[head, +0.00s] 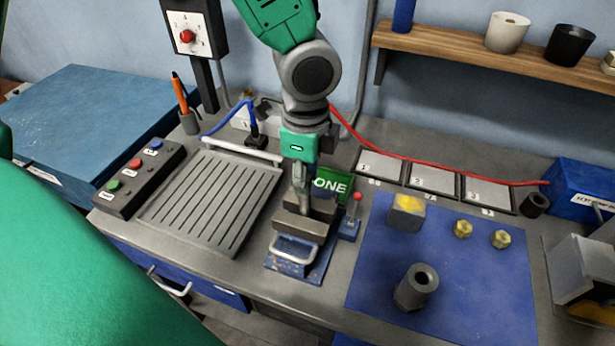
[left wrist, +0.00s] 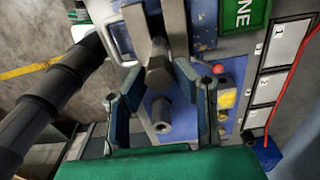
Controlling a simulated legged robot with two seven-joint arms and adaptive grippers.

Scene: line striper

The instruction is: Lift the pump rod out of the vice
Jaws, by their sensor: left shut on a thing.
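The vice (head: 297,250), with grey-brown jaws and a blue base, stands mid-bench in the head view. My left gripper (head: 300,183) points down right over its jaws. In the left wrist view, its two dark green fingers (left wrist: 160,90) stand either side of a grey metal piece, which looks like the pump rod (left wrist: 158,68). The gripper is shut on it. In the head view the fingers hide most of the rod, and I cannot tell whether its lower end is still between the jaws. My right gripper is not in view.
A blue mat (head: 372,290) right of the vice holds a dark upright tube (head: 418,285), a yellow-topped block (head: 407,213) and two brass nuts (head: 462,229). A grooved tray (head: 205,205) lies left. A red-tipped lever (head: 356,198) and green sign (head: 332,185) are close by the vice.

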